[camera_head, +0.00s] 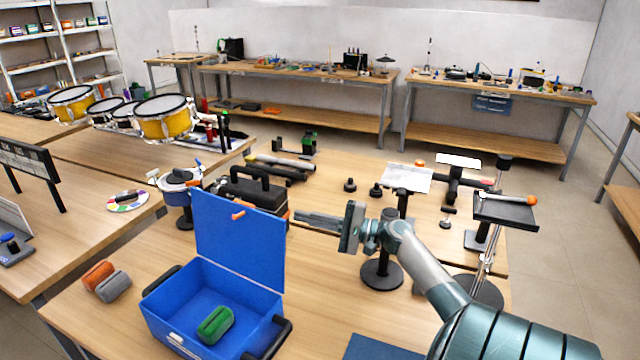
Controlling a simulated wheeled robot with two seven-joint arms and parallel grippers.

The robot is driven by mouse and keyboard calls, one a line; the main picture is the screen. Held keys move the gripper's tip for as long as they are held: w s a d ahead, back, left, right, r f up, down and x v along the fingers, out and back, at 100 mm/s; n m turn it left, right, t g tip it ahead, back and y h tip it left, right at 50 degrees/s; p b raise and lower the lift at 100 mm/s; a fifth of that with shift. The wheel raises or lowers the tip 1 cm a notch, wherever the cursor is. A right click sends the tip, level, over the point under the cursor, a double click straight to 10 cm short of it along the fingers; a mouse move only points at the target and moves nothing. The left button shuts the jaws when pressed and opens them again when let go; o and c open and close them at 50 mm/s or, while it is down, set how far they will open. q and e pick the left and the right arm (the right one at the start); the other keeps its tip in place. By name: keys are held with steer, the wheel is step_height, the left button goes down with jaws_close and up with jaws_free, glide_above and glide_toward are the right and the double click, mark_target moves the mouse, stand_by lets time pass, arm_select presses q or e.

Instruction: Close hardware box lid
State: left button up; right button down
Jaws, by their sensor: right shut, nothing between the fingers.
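The blue hardware box (172,318) sits on the near table with its lid (240,247) raised nearly upright at the back. A green mesh pad (215,325) lies inside the box. A small orange piece (238,215) shows against the lid's upper part. My right gripper (298,216) is shut and empty. Its fingertips point left, just right of the lid's upper right edge in the picture; I cannot tell whether they touch it. My left gripper is not in view.
Orange (97,274) and grey (114,286) pads lie left of the box. A black toolbox (256,190) stands behind the lid. Several stands with small platforms (505,210) are at the right.

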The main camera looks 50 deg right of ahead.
steer(key=w+a+r+p, duration=0.1)
steer(key=w+a+p, duration=0.2)
steer(key=a+p, duration=0.1)
steer(key=shift+a+r, duration=0.35)
steer(key=shift+a, duration=0.4)
